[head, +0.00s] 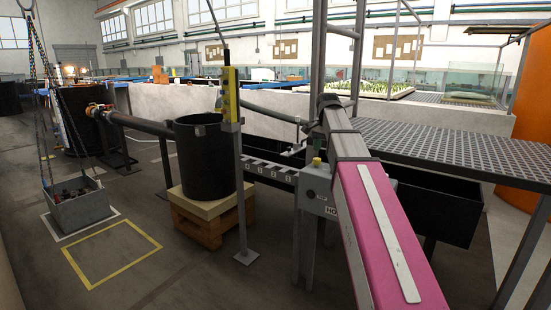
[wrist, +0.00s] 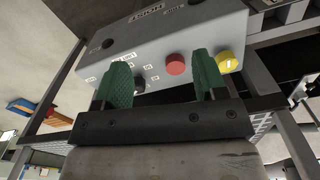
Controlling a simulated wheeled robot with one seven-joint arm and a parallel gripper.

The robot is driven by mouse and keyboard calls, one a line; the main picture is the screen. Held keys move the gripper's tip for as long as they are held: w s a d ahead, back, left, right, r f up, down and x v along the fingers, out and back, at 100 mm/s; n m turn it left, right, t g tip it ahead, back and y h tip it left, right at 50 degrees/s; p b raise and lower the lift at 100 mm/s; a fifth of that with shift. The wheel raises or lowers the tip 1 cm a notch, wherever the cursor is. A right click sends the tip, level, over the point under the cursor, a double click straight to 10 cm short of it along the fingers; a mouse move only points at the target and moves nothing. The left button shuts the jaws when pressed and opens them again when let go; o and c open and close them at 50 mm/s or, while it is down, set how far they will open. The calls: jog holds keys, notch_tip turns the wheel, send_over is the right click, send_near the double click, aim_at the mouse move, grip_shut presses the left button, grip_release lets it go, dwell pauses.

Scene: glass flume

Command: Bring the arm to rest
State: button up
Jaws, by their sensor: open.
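My gripper (wrist: 163,82) is open in the wrist view, its two green fingers apart with nothing held between them. Beyond the fingers is a grey control box (wrist: 190,30) with a red button (wrist: 175,64), a yellow knob (wrist: 227,62) and a black knob (wrist: 139,84). The fingertips overlap the box's face in the picture; I cannot tell whether they touch it. In the head view my pink and grey arm reaches forward from the lower right to beside the grey box (head: 317,190). I cannot make out the gripper's fingers clearly there.
A black tank (head: 202,160) stands on a wooden block left of the box. A yellow-topped post (head: 241,180) is closer. A metal grating walkway (head: 450,142) lies right of my arm. A chained grey bin (head: 78,205) is at far left; open floor lies between.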

jog(key=s+f+n, duration=0.2)
jog(key=s+f, duration=0.2)
jog(key=f, duration=0.8)
jog(key=s+f+n, duration=0.3)
jog(key=f, duration=0.9)
jog(key=s+f+n, duration=0.4)
jog(key=s+f, duration=0.9)
jog(key=f, duration=0.4)
jog(key=shift+s+f+n, duration=0.2)
jog(key=shift+s+n, duration=0.1)
jog(key=shift+s, duration=0.05)
